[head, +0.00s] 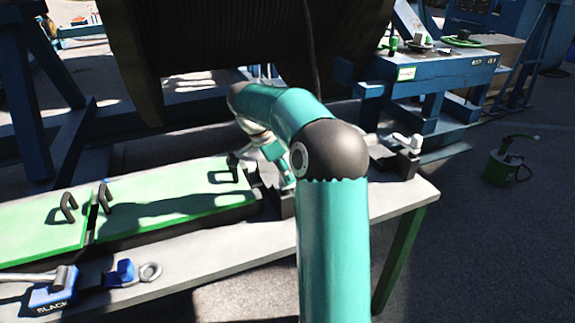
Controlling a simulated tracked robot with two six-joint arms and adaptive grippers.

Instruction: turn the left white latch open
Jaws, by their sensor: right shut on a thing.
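My right arm rises from the bottom middle and bends left at its black elbow. My right gripper (284,180) points down at the dark block on the bench and is shut on the left white latch there. The arm and fingers hide most of that latch, so its angle cannot be told. The right white latch (408,142) stands on a second dark block, right of my elbow, with no gripper on it. My left gripper is not in view.
Green panels (160,203) with black handles lie on the grey bench (190,265). A blue box and an eyelet (150,271) lie at the front left. The large dark reel (240,45) stands behind. A green canister (500,165) is on the floor at right.

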